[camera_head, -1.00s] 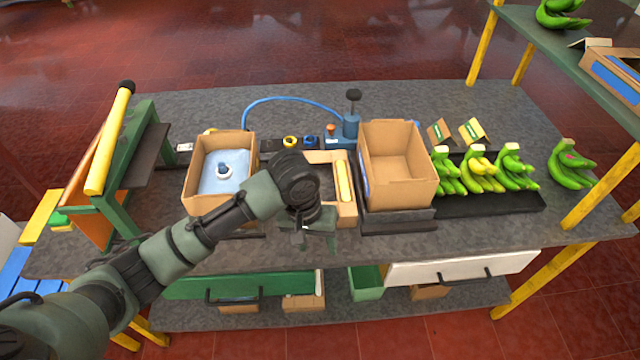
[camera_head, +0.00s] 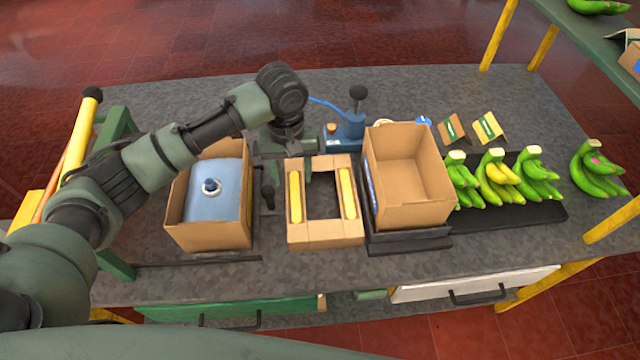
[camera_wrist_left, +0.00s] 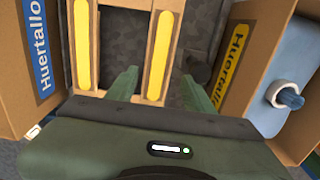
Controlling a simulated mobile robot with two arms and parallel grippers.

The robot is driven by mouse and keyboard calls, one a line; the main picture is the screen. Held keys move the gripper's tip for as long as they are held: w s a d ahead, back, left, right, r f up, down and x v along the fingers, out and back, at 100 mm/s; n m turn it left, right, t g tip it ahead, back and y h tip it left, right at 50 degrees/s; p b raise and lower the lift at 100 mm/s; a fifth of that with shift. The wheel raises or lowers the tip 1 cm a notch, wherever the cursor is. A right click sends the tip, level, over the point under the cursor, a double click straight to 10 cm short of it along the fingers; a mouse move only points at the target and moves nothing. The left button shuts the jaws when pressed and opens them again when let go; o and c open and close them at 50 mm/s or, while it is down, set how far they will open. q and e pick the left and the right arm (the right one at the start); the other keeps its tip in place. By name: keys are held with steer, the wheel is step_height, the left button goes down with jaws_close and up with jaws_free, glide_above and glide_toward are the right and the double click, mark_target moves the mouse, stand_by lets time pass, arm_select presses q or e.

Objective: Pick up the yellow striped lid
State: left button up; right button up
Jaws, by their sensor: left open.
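The yellow striped lid (camera_head: 324,234) is a flat cardboard frame with a large opening and a yellow stripe along each side. It lies on the grey table between two cardboard boxes. My left gripper (camera_head: 300,160) is at its far edge, with the fingers partly hidden in the head view. In the left wrist view, the fingers of my left gripper (camera_wrist_left: 161,85) are open, one on each side of a striped bar of the lid (camera_wrist_left: 159,62). I cannot tell whether they touch it. My right gripper is not in view.
A box with blue lining (camera_head: 208,236) stands left of the lid and an empty box (camera_head: 412,208) stands close on its right. A blue device with a black knob (camera_head: 349,128) stands behind. Green and yellow bananas (camera_head: 498,182) lie at the right. The table front is clear.

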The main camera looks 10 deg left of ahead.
mark_target(295, 196)
arm_select(q)
step_height(295, 196, down, 2)
steer(key=shift+s+f+p, duration=0.1)
steer(key=shift+f+p, duration=0.05)
steer(key=shift+p, duration=0.15)
steer(key=shift+s+f, duration=0.15)
steer(key=shift+f, duration=0.2)
steer(key=f+p, duration=0.1)
steer(key=f, duration=0.2)
steer(key=shift+s+d+f+p, duration=0.15)
steer(key=shift+d+f+p, duration=0.05)
steer(key=shift+f+p, duration=0.2)
steer(key=shift+f, duration=0.45)
steer(key=c, duration=0.9)
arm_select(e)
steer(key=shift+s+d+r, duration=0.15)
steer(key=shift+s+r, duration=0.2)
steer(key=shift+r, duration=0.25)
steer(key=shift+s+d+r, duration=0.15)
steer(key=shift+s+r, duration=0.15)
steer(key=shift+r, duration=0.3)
